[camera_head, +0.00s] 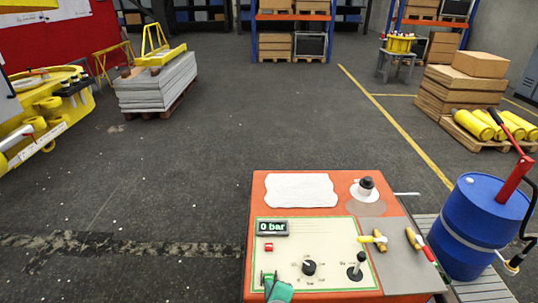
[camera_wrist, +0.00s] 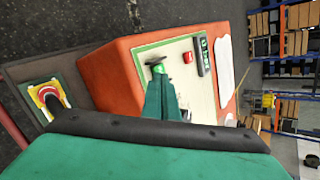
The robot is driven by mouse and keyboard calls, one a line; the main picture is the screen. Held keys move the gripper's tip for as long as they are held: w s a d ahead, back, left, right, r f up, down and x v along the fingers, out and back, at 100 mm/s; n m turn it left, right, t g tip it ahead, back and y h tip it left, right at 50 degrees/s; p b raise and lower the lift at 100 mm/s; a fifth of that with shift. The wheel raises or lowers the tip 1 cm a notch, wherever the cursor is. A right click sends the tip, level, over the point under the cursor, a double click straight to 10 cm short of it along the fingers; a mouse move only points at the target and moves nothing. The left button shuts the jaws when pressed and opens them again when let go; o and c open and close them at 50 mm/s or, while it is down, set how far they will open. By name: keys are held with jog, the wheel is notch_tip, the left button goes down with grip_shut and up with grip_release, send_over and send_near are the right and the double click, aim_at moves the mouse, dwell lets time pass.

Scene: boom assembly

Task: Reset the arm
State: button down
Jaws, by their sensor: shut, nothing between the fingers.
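My gripper (camera_head: 270,278) shows at the front left of the control panel (camera_head: 325,270) in the head view, green with its tips close over the panel's left edge. In the wrist view my gripper (camera_wrist: 158,72) is a narrow green shape reaching toward the panel's cream face. The fingers are together with nothing held between them. A small dark part shows at the fingertips; I cannot tell whether they touch it. The rest of my arm is out of the head view.
The orange console (camera_head: 258,210) carries a "0 bar" display (camera_head: 272,228), a red button (camera_head: 269,247), a black knob (camera_head: 309,267) and a lever (camera_head: 356,268). A blue barrel (camera_head: 465,225) stands close at right. Open floor lies left and behind.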

jog(key=s+f+n+t+h, duration=0.1)
jog(key=s+f+n+t, duration=0.35)
jog(key=s+n, duration=0.8)
jog(key=s+r+n, duration=0.3)
jog(key=s+n, duration=0.2)
jog(key=s, duration=0.5)
jog(key=s+r+n+t, duration=0.1)
jog(key=s+r+n, duration=0.3)
jog(key=s, duration=0.7)
jog(key=shift+r+n+h, duration=0.3)
jog(key=shift+n, duration=0.05)
jog(key=shift+a, duration=0.1)
